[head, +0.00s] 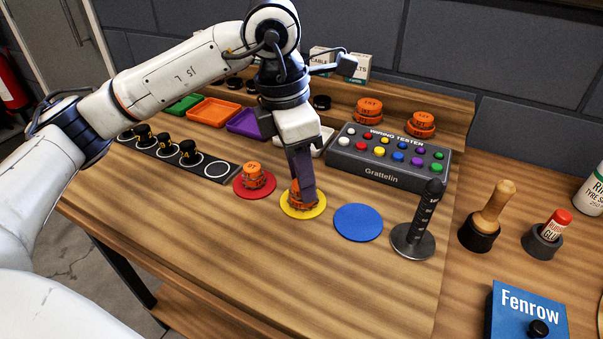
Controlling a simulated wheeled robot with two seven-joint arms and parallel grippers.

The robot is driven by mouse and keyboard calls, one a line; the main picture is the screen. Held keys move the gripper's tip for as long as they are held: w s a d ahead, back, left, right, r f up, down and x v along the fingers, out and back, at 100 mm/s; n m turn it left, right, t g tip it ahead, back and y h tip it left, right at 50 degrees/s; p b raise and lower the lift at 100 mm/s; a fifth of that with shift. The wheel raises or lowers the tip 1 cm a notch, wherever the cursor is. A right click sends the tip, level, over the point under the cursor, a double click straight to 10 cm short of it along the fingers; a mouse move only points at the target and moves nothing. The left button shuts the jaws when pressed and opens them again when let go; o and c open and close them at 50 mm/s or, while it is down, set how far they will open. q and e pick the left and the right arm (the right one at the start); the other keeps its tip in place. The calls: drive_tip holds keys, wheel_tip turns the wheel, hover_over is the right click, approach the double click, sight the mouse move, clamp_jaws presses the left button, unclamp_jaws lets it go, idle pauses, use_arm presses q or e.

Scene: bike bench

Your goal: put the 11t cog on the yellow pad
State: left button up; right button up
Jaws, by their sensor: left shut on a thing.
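My left gripper (304,190) points down over the yellow pad (318,211) and is shut on an orange cog (295,199). The cog is at the pad, partly hidden by the fingers. I cannot read its label or tell whether it touches the pad or what lies under it. The red pad (240,192) to the left bears orange cogs (253,179) in a small stack; their labels are too small to read. The blue pad (358,222) to the right is empty. More orange cogs (369,107) (421,123) sit on the back shelf. My right gripper is not in view.
A wiring tester (385,172) stands behind the pads. A black post on a round base (413,243) stands right of the blue pad. A black strip (180,160) with black knobs lies left. Coloured trays (214,111) stand behind. The front of the bench is clear.

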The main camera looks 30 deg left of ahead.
sight(291, 187)
use_arm(q)
drive_tip(key=o, duration=1.1)
drive_tip(key=shift+f, duration=0.1)
drive_tip(key=shift+c, duration=0.2)
wheel_tip(291, 187, up, 12)
drive_tip(key=s+a+p, duration=0.1)
drive_tip(key=shift+s+p, duration=0.2)
drive_tip(key=shift+p, duration=0.1)
drive_tip(key=shift+a, duration=0.1)
